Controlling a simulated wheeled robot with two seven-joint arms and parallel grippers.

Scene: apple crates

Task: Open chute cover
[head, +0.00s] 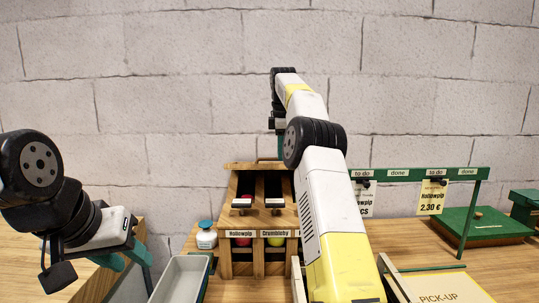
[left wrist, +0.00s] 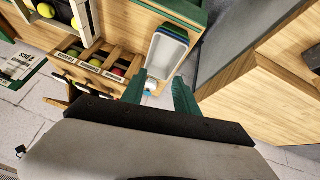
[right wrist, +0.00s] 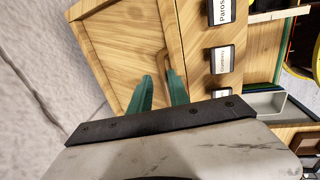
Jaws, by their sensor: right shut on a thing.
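A wooden chute rack (head: 229,200) stands at the middle of the bench in the head view, with dark sloping lanes and apples behind its labels. In the right wrist view a wooden panel (right wrist: 133,50), which looks like the chute cover, carries a slim wooden handle (right wrist: 167,62). My right gripper (right wrist: 162,92) is shut on this handle; the fingertips partly hide the grip. In the head view my right arm hides much of that area. My left gripper (left wrist: 160,88) is open and empty, left of the rack in the head view (head: 128,256).
A grey tray (head: 180,280) and a white bottle with a blue cap (head: 206,236) stand left of the rack. A green rail (head: 420,174) with tags and a green board (head: 480,225) are at the right. A pick-up board (head: 440,290) lies at the front right.

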